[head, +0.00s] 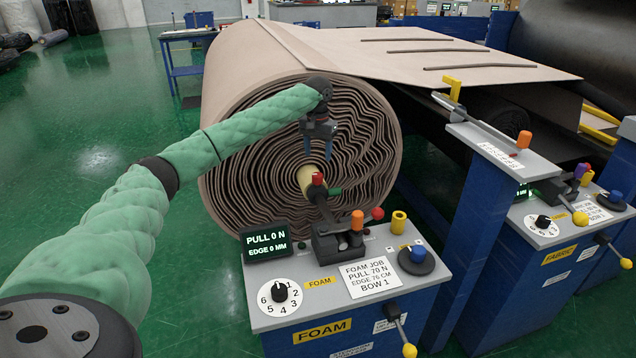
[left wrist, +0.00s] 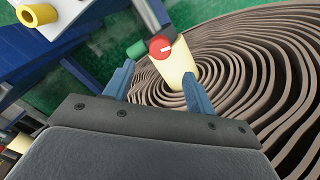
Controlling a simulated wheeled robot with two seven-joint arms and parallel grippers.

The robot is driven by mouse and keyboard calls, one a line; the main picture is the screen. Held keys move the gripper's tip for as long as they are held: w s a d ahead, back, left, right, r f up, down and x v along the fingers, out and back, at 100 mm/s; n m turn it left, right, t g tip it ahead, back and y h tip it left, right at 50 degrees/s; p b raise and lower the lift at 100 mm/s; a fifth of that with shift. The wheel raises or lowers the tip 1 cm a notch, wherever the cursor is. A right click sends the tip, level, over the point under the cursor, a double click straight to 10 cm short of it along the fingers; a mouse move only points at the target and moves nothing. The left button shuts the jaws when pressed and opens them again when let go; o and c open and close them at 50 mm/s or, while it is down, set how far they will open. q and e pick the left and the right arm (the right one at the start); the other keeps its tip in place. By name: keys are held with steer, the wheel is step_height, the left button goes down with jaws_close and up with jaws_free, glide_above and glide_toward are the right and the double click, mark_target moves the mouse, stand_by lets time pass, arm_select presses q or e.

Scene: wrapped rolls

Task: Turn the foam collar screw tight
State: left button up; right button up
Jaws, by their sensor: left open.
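The red screw (head: 318,179) sits at the centre of the foam roll (head: 270,150), beside the pale yellow core (head: 305,182). In the left wrist view the red screw (left wrist: 161,47) shows a round face with a light mark, close to the pale core (left wrist: 178,66). A green piece (head: 335,191) sticks out beside it. My left gripper (head: 319,143) is above the screw, pointing down, apart from it. Its two blue fingers (left wrist: 158,82) are spread with nothing between them that it grips. My right gripper is not in view.
The foam console (head: 345,305) stands in front of the roll, with a display (head: 265,241), a numbered dial (head: 280,292), a blue knob (head: 417,255) and a lever with a yellow ball (head: 409,350). A fabric console (head: 546,232) stands at the right.

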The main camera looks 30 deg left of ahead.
mark_target(318, 174)
arm_select(q)
steer(key=shift+f+b, duration=0.3)
steer(key=shift+f, duration=0.4)
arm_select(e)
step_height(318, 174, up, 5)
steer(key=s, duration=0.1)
arm_select(q)
steer(key=shift+f+p, duration=0.95)
steer(key=shift+f, duration=2.9)
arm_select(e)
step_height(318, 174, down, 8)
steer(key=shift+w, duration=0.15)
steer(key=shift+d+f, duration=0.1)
arm_select(q)
steer(key=c, duration=1)
